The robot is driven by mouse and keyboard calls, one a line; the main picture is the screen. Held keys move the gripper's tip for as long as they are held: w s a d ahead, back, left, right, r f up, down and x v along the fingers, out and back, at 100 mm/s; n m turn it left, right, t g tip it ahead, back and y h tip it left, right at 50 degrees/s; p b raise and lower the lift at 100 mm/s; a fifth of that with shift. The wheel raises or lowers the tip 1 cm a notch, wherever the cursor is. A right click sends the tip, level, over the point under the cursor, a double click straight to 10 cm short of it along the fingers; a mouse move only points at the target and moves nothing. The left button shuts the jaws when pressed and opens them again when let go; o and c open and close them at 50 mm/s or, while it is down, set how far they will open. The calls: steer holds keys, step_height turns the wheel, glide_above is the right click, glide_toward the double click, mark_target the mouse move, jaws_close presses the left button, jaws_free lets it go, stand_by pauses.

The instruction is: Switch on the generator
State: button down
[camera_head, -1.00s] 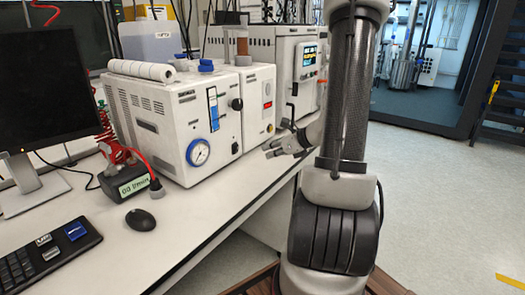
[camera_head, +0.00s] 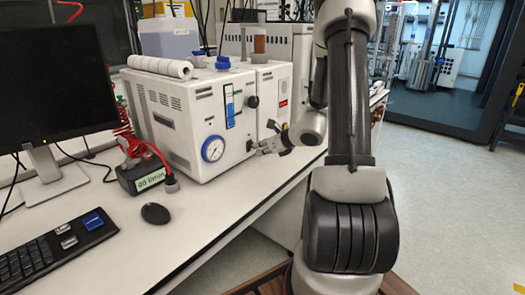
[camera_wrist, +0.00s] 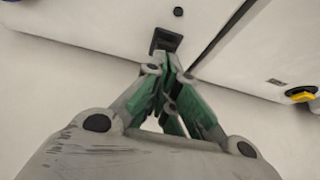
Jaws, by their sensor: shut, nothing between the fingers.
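The likely generator is a white box (camera_head: 180,125) on the bench, with a blue-rimmed gauge (camera_head: 213,148) and a blue vertical indicator on its front. A small black switch (camera_wrist: 166,40) is set in its front panel near the lower right edge. My gripper (camera_head: 258,147) is at that corner in the head view. In the wrist view my gripper (camera_wrist: 170,68) is shut and empty, its tips just in front of the switch, overlapping its lower edge. I cannot tell whether they touch, or which way the switch is set.
A second white unit (camera_head: 272,85) stands close on the right. A yellow-and-black knob (camera_wrist: 301,93) shows at right in the wrist view. A monitor (camera_head: 55,95), keyboard (camera_head: 55,250), mouse (camera_head: 155,213) and black block (camera_head: 142,178) are at left. The front bench strip is clear.

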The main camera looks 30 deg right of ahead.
steer(key=shift+w+a+r+g, duration=0.3)
steer(key=shift+w+r+g, duration=0.05)
steer(key=shift+g, duration=0.25)
steer(key=shift+s+d+f, duration=0.1)
steer(key=shift+d+f, duration=0.05)
steer(key=shift+r, duration=0.85)
